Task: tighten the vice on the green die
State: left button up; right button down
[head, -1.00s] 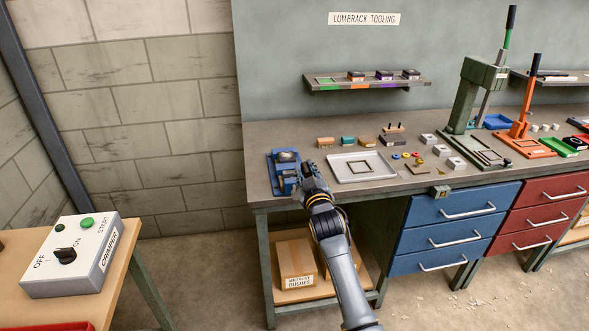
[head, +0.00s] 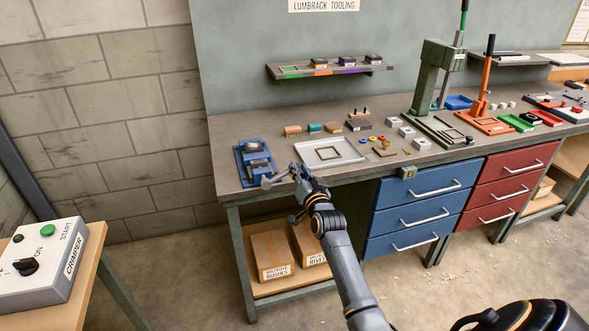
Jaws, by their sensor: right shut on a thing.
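The blue vice (head: 242,172) stands on the left front part of the workbench. A grey block (head: 258,165) sits between its jaws; at this size I cannot make out any green on it. A grey handle bar (head: 274,181) reaches out at the vice's front right. My right gripper (head: 294,173) is at the right end of this bar, shut on it, just in front of the pale tray. Its fingers are small and partly hidden by the wrist. My left gripper is not in view.
A pale tray (head: 308,164) with a dark frame lies close right of my right gripper. Small blocks (head: 292,130) stand behind it. A green press (head: 432,85) and an orange press (head: 483,100) stand farther right. A crimper box (head: 45,262) is at lower left.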

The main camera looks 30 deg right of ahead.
jog(key=shift+s+d+f+m+b, duration=0.1)
jog(key=shift+d+f+m+b, duration=0.1)
jog(key=shift+f+m, duration=0.4)
jog(key=shift+s+d+f+m+b, duration=0.1)
jog(key=shift+f+m+b, duration=0.15)
jog(key=shift+f, duration=0.65)
jog(key=c, duration=1.2)
grip_release()
jog(key=shift+o, duration=0.2)
jog(key=shift+w+r, duration=0.1)
jog(key=shift+r, duration=0.05)
jog(key=v, duration=1.2)
